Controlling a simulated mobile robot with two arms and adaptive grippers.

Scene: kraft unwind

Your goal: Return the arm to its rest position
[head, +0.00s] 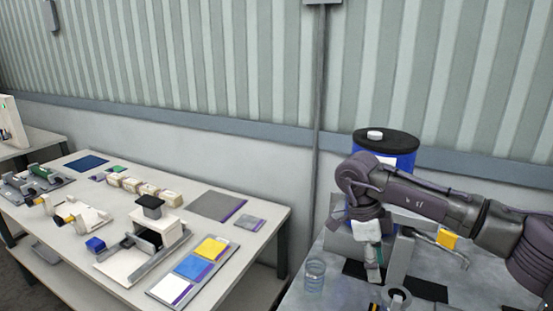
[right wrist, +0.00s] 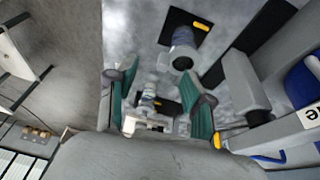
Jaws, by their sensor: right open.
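My right arm (head: 440,205) comes in from the right edge of the head view and reaches left over a grey table (head: 335,295). Its gripper (head: 373,276) hangs down at the arm's end, beside a grey metal stand (head: 398,262). In the right wrist view the two green-padded fingers of the gripper (right wrist: 165,108) are spread apart. Nothing is clamped between them; small parts on the table show beyond the gap. My left gripper is in neither view.
A clear glass (head: 315,275) stands left of the gripper. A blue drum with a black lid (head: 387,137) stands behind the arm. A white table (head: 120,222) with fixtures, blocks and coloured pads is at the left, across a gap.

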